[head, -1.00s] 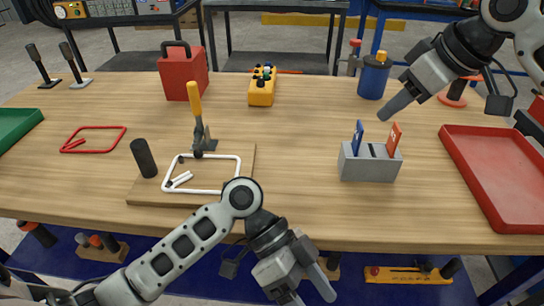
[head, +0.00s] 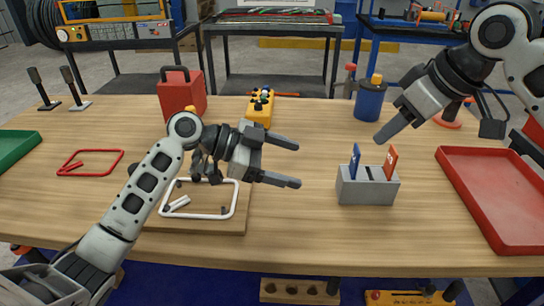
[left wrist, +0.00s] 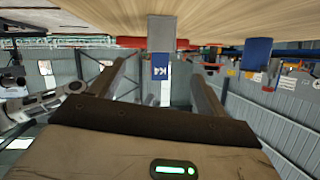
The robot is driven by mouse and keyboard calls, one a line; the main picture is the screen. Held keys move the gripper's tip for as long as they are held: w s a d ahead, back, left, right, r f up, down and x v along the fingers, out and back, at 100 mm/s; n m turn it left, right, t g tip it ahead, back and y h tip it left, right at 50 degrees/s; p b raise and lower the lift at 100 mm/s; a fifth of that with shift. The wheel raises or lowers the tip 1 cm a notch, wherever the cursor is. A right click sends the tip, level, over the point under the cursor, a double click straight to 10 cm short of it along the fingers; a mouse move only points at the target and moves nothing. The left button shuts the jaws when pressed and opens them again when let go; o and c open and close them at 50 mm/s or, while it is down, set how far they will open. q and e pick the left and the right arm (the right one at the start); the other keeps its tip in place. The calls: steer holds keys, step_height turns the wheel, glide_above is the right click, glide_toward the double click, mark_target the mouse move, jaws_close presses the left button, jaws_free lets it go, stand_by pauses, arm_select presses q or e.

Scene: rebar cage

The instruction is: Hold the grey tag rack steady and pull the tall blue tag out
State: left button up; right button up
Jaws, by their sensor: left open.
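The grey tag rack (head: 367,194) stands upright on the table, right of centre. The blue tag (head: 355,161) stands in its left part, and an orange tag (head: 391,161) stands in its right part. My left gripper (head: 298,164) is open and empty, left of the rack and apart from it, with its fingers pointing at it. In the left wrist view, the rack (left wrist: 161,28) and blue tag (left wrist: 160,68) appear upside down between the two fingers. My right gripper (head: 384,135) is above and behind the rack, touching nothing; only one finger shows clearly.
A red tray (head: 500,205) lies right of the rack. A blue canister (head: 370,101) stands behind it. A wooden board (head: 228,225) with a white frame (head: 236,202) lies under my left arm. The table between my left gripper and the rack is clear.

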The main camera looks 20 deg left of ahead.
mark_target(341, 178)
arm_select(q)
steer(key=x, duration=1.2)
steer(key=shift+w+d+f, duration=0.1)
steer(key=shift+d+f, duration=0.05)
steer(key=shift+d, duration=0.15)
steer(key=c, duration=1.1)
